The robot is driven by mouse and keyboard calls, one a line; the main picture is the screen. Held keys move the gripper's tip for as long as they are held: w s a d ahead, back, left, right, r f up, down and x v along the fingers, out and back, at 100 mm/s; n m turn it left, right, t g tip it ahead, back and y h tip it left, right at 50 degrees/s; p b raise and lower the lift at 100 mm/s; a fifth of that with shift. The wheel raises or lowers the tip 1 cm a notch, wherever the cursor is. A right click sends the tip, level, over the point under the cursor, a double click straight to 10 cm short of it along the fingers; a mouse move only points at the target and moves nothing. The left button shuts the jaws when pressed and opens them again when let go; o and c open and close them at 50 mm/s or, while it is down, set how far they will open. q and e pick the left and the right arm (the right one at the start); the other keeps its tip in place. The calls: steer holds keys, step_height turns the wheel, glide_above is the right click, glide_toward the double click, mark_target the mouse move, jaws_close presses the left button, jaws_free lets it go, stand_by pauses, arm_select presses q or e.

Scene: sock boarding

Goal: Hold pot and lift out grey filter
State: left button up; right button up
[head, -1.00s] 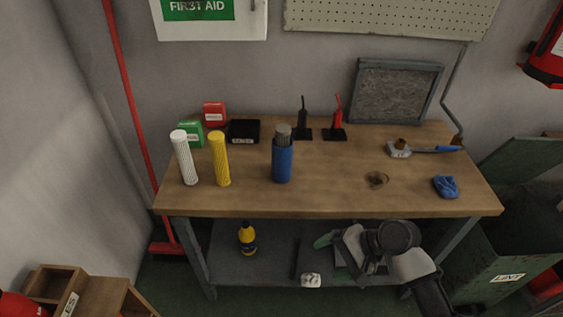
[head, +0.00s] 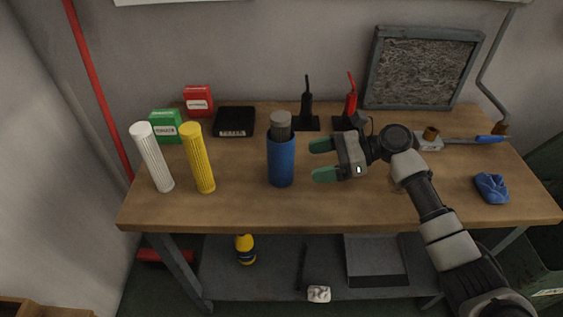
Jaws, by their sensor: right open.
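The blue pot (head: 281,163) stands upright near the middle of the workbench. The grey filter (head: 281,124) sticks up out of its top. My right gripper (head: 316,160) is open and empty just to the right of the pot, with its green-tipped fingers pointing left towards it. The fingers appear apart from the pot. My left gripper is not in view.
A white filter (head: 152,158) and a yellow filter (head: 198,159) stand at the left of the bench (head: 240,212). A black tray (head: 234,121), green box (head: 165,126) and red box (head: 198,100) are behind. A blue cloth (head: 491,188) lies at right.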

mark_target(286, 168)
steer(key=shift+x, duration=0.8)
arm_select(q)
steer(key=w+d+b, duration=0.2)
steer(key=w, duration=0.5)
arm_select(e)
steer(key=shift+x, duration=1.15)
steer(key=shift+a, duration=0.25)
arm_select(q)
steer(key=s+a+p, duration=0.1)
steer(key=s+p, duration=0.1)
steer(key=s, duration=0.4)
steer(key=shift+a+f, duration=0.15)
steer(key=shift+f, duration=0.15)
arm_select(e)
steer(key=shift+x, duration=1.8)
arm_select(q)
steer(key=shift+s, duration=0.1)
arm_select(e)
steer(key=shift+f, duration=0.1)
